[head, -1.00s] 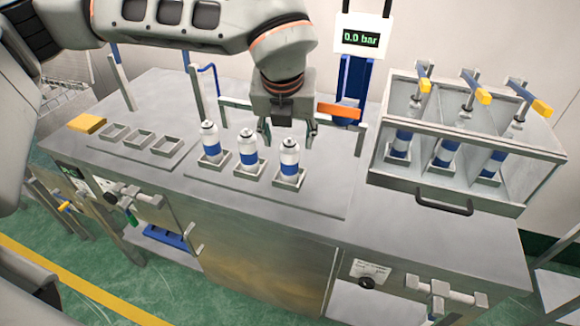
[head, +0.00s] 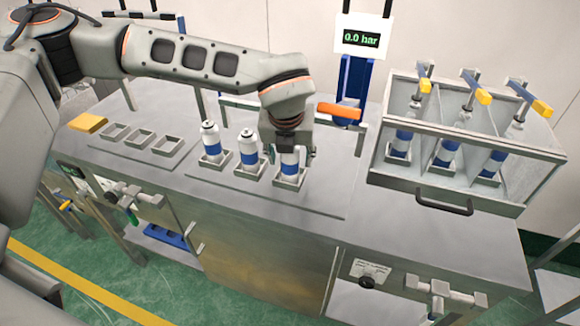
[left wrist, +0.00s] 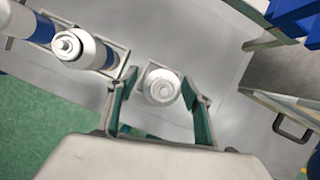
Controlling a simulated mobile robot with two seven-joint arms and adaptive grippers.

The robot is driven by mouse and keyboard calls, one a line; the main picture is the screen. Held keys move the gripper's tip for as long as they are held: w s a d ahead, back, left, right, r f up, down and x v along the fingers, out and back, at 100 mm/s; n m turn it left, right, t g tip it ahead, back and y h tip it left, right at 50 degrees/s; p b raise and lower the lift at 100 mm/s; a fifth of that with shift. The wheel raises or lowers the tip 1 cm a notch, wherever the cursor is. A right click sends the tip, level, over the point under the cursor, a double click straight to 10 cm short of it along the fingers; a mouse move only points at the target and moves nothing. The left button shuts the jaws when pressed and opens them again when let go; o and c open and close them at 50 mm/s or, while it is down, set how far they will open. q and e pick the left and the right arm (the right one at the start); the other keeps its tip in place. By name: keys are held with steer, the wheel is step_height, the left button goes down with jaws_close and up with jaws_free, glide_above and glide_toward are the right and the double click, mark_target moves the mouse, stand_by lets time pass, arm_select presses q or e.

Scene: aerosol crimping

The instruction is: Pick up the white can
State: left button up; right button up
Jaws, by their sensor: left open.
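Three white cans with blue bands stand upright in square holders on the bench. The right can (head: 290,166) is partly hidden behind my left gripper (head: 292,152), which is lowered over its top. The middle can (head: 248,148) and the left can (head: 211,143) stand to its left. In the left wrist view, the right can's top (left wrist: 161,86) lies between the spread fingers of my left gripper (left wrist: 160,108), which is open. The middle can (left wrist: 80,48) shows beside it, to the left. My right gripper is not in view.
Three empty holders (head: 140,137) and a yellow block (head: 87,123) are on the bench's left part. A clear-walled case (head: 465,178) with several cans under yellow-handled valves stands at the right. A display reading 0.0 bar (head: 361,39) stands behind.

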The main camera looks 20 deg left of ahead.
arm_select(q)
steer(key=c, duration=1.3)
steer(key=shift+o, duration=0.2)
steer(key=shift+r, duration=0.2)
